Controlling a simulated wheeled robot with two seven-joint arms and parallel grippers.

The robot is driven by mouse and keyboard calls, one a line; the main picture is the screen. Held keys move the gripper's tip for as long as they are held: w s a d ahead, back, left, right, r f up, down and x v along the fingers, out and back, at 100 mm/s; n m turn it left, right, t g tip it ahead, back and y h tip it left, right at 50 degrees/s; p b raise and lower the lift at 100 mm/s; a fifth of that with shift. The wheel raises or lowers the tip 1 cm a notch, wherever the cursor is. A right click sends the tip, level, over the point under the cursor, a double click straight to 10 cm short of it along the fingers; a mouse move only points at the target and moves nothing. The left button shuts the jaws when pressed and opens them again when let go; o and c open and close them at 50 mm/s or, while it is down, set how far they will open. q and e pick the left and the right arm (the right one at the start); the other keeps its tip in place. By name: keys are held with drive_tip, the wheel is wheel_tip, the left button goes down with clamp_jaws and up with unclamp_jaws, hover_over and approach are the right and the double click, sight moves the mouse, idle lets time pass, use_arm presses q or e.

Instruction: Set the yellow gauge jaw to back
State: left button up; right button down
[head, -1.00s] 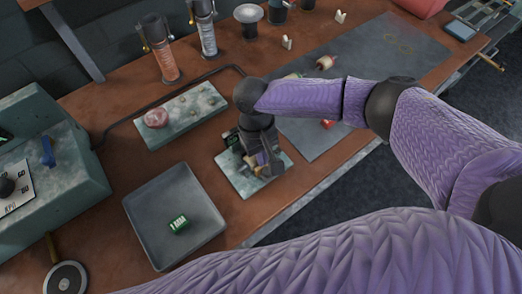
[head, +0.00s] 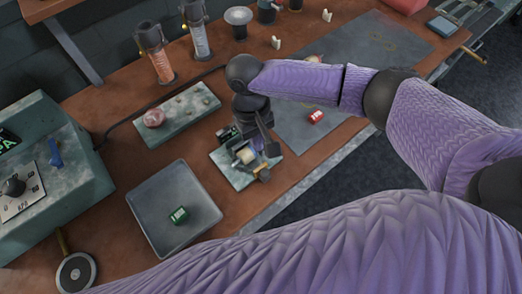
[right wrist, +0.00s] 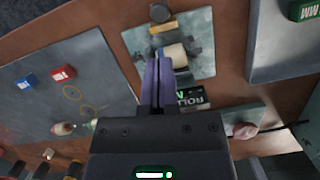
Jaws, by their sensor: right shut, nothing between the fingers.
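The gauge stands on a pale green plate (head: 228,172), also in the right wrist view (right wrist: 203,25). The yellow jaw appears as a small brass-yellow block (right wrist: 163,27) beside a dark round knob (right wrist: 160,12); in the head view the yellow part (head: 263,173) is at the plate's near right side. A cream roller (right wrist: 175,53) lies beside the block. My right gripper (right wrist: 158,62) is shut and empty, its fingertips over the plate close to the roller; I cannot tell whether they touch anything. In the head view this gripper (head: 270,147) partly hides the gauge. My left gripper is out of view.
A grey tray (head: 150,190) with a green block (head: 179,215) lies left of the plate. A grey mat (head: 375,50) with a red block (head: 316,117) lies to the right.

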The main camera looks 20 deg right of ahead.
drive_tip(key=v, duration=0.3)
drive_tip(key=shift+f, duration=0.1)
